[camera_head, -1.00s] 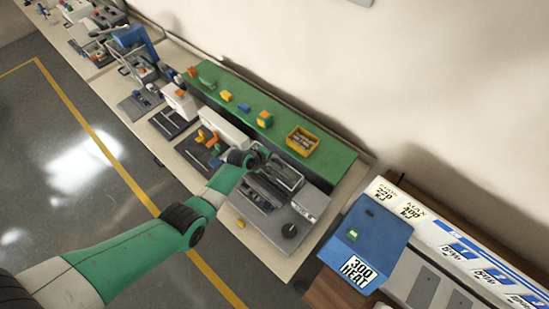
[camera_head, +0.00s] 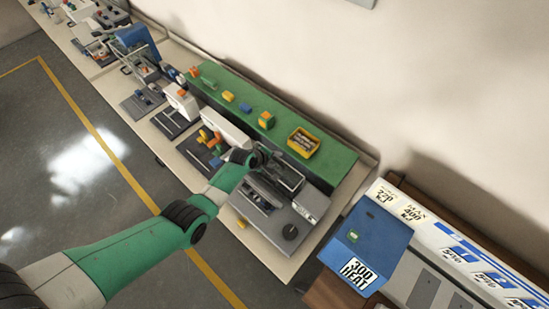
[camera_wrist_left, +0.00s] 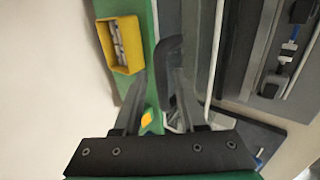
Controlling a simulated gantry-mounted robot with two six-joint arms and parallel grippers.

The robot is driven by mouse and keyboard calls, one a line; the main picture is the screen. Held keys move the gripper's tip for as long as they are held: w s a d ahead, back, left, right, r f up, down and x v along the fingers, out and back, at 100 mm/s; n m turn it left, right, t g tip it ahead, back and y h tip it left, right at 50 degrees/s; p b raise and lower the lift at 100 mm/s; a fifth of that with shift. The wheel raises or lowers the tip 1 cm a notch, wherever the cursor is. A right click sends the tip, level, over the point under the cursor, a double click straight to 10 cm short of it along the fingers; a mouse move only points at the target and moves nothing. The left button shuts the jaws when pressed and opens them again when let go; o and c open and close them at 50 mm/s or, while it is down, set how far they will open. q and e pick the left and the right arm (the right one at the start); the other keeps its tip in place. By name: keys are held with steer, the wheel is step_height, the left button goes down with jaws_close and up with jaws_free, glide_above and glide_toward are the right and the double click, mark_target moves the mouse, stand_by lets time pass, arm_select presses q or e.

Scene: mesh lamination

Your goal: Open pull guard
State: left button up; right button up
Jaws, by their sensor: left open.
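The grey machine (camera_head: 291,231) with the pull guard stands on the bench near the middle of the head view. Its guard (camera_head: 287,178) is a framed cover at the machine's back. My left gripper (camera_head: 264,160) is over the guard's upper left part, small and partly hidden by its own wrist. In the left wrist view, the gripper (camera_wrist_left: 158,84) is open, with a dark curved handle (camera_wrist_left: 170,50) at its fingertips, reaching between the fingers. I cannot tell whether the fingers touch it. The right gripper is not in view.
A yellow bin (camera_head: 303,142) of small parts sits on the green raised shelf (camera_head: 335,160) behind the machine. It also shows in the left wrist view (camera_wrist_left: 121,45). A blue heater unit (camera_head: 372,232) stands to the right. Other small machines line the bench to the left.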

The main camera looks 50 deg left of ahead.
arm_select(q)
steer(key=p+v, duration=0.8)
steer(key=v, duration=0.3)
steer(key=shift+s+r+p, duration=0.2)
steer(key=shift+p, duration=0.15)
steer(key=shift+d, duration=0.15)
